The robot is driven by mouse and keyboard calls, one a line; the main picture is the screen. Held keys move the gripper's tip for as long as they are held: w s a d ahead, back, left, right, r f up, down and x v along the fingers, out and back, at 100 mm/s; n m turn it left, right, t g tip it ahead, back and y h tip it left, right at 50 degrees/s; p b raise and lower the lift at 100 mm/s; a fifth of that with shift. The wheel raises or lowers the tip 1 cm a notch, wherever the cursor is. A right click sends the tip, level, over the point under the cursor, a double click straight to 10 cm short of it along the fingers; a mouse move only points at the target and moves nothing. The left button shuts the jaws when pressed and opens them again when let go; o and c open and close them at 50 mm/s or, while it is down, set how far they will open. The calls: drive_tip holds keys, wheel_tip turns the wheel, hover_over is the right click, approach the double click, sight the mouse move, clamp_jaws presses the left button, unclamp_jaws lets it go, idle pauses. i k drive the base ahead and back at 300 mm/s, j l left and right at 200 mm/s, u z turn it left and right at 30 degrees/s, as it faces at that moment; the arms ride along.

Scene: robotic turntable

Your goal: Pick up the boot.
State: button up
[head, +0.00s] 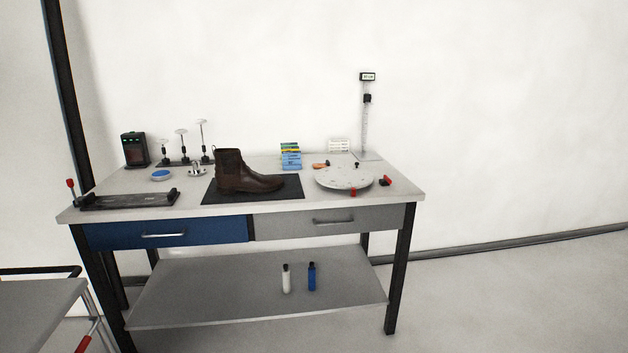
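A dark brown ankle boot (240,176) stands upright on a black mat (288,187) at the middle of the workbench (217,207). Its toe points to the right and its shaft opening faces up. Nothing touches it except the mat. My gripper is not in the head view, so its state cannot be seen.
A round turntable (343,178) and a tall stand (365,120) are right of the boot. Coloured boxes (291,158) sit behind. A black tray (130,200), blue disc (161,175) and small stands (182,147) are left. A grey cart (35,305) is at lower left.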

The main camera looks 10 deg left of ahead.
sight(233, 174)
drive_tip(key=i+u, duration=0.1)
drive_tip(key=i, duration=0.55)
drive_tip(key=i+l+u, duration=0.1)
drive_tip(key=i, duration=0.55)
drive_tip(key=i+l+u, duration=0.1)
drive_tip(key=i, duration=0.55)
drive_tip(key=l, duration=0.1)
